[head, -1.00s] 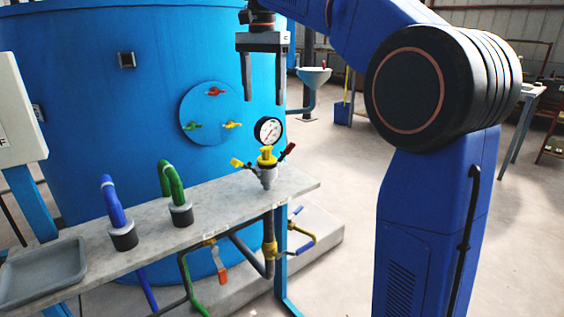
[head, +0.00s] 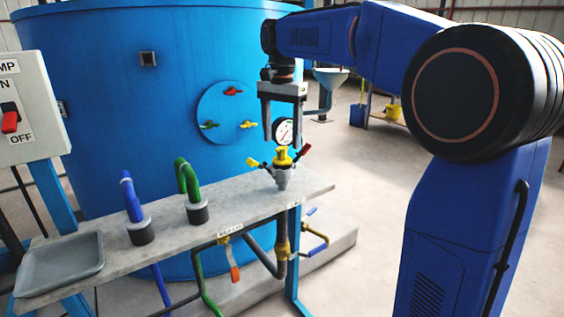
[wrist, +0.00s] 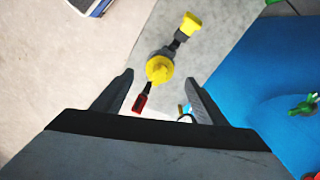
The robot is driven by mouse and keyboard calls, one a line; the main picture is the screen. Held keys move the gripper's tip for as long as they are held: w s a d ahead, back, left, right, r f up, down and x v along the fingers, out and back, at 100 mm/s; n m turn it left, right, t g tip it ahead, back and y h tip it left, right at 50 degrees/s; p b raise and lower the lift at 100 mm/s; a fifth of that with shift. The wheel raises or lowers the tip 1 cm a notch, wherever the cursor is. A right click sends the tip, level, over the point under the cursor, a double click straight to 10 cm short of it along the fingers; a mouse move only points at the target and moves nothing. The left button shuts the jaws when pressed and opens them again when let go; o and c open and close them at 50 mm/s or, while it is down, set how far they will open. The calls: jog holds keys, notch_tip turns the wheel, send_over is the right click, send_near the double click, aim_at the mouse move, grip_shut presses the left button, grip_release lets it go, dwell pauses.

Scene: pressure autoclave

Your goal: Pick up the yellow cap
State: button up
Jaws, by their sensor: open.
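The yellow cap (head: 283,156) sits on top of the grey fitting (head: 283,177) at the right end of the bench. In the wrist view the yellow cap (wrist: 159,69) shows from above, just beyond the fingertips and between their lines. My gripper (head: 282,144) is open and empty, pointing down over the cap. It also shows in the wrist view (wrist: 158,82). A yellow valve handle (wrist: 188,26) and a red valve handle (wrist: 140,103) stick out on either side of the cap. A pressure gauge (head: 284,131) stands behind it, partly covered by my gripper.
A blue tank (head: 120,100) stands close behind the grey bench (head: 237,213). Green (head: 188,178) and blue (head: 130,197) bent pipes stand on the bench, left of the cap. A grey tray (head: 60,262) lies at the left end. Open floor lies to the right.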

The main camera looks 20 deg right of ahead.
aim_at(281, 148)
jog(key=shift+a+f, duration=0.1)
jog(key=shift+f, duration=2.5)
jog(key=c, duration=1.1)
jog(key=shift+c, duration=0.2)
jog(key=shift+r, duration=0.1)
